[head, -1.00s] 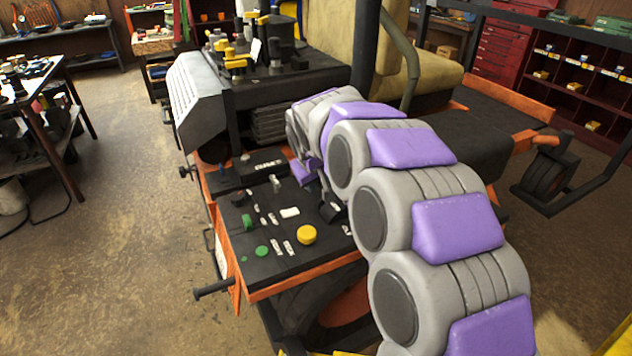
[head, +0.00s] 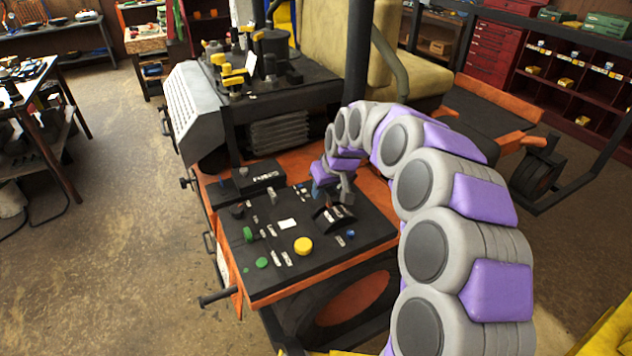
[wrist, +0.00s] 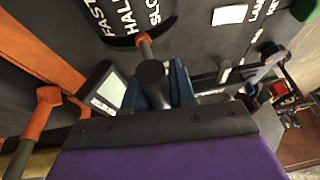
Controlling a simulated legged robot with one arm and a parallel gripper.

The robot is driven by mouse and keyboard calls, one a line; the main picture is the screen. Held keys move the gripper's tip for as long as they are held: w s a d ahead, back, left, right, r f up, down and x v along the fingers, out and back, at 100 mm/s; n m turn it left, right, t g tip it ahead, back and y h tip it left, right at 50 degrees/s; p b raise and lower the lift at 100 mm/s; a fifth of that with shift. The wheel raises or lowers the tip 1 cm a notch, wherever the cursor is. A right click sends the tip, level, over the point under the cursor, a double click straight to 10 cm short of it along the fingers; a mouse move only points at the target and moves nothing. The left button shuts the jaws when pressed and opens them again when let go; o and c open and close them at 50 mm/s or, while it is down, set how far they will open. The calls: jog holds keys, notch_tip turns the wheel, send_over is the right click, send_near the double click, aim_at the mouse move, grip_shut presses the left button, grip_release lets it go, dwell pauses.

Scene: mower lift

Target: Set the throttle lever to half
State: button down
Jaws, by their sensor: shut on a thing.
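The throttle lever (wrist: 144,46) has an orange-brown stem and a dark round knob (wrist: 152,72). It rises from a dark curved plate (wrist: 124,12) marked FAST, HALF and SLOW, which also shows in the head view (head: 334,220). In the wrist view the stem stands just below the words, between HALF and SLOW; its exact setting is hard to read at this angle. My gripper (wrist: 167,90) has its blue fingers shut around the lever at the knob. In the head view my gripper (head: 338,190) reaches down to the plate, and the lever is mostly hidden.
The black control panel (head: 335,250) carries a yellow button (head: 303,246), a green knob (head: 248,234), a green button (head: 262,263), a blue knob (head: 351,234) and small switches. A yellow-beige seat (head: 325,50) and dark post (head: 357,60) stand behind my arm.

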jog(key=shift+w+d, duration=0.3)
jog(key=shift+d, duration=0.25)
jog(key=c, duration=1)
grip_release()
jog(key=shift+r, duration=0.15)
jog(key=p+v, duration=0.2)
jog(key=v, duration=1.5)
jog(key=shift+d, duration=0.1)
jog(key=shift+s, duration=0.1)
